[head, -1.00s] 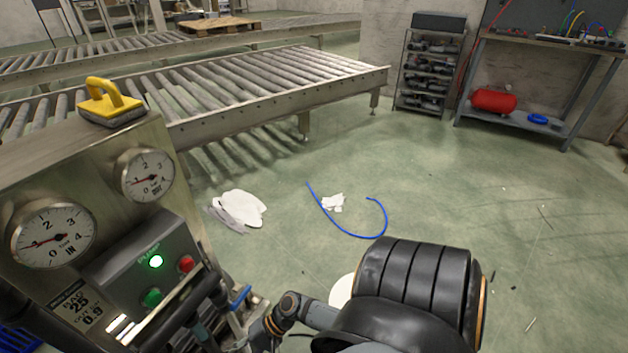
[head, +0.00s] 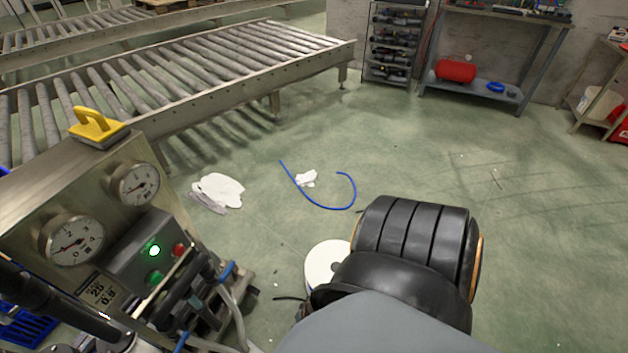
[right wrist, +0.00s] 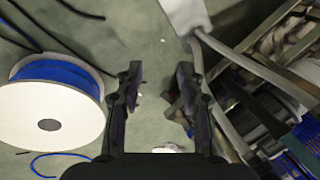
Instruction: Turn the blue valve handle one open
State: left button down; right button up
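A small blue handle (head: 228,271) stands at the right side of the control panel, above a pale bent hose, in the head view. A second blue piece (head: 182,343) shows lower down at the bottom edge; I cannot tell which one is valve handle one. My right gripper (right wrist: 158,78) is open and empty in the right wrist view, with floor between its fingers. It is not seen in the head view, and no blue handle lies between its fingers. A dark link at the lower left seems to be my left arm; its gripper does not show.
The steel panel (head: 20,200) carries two gauges, a lit green lamp (head: 154,250) and a yellow-handled tool (head: 95,125). A roller conveyor (head: 190,80) stands behind. A white spool (right wrist: 45,112), blue hose (head: 325,207) and white rags (head: 218,190) lie on the floor.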

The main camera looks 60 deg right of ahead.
pick_arm(q)
jog(key=shift+s+r+p, duration=0.2)
jog(key=shift+r+p, duration=0.2)
jog(key=shift+r, duration=0.35)
pick_arm(e)
jog(key=shift+s+d+n+h, duration=0.15)
jog(key=shift+s+d+h, duration=0.1)
jog(key=shift+s, duration=0.5)
jog(key=shift+s+d+n+h, duration=0.15)
jog(key=shift+s+d, duration=0.1)
jog(key=shift+s, duration=0.45)
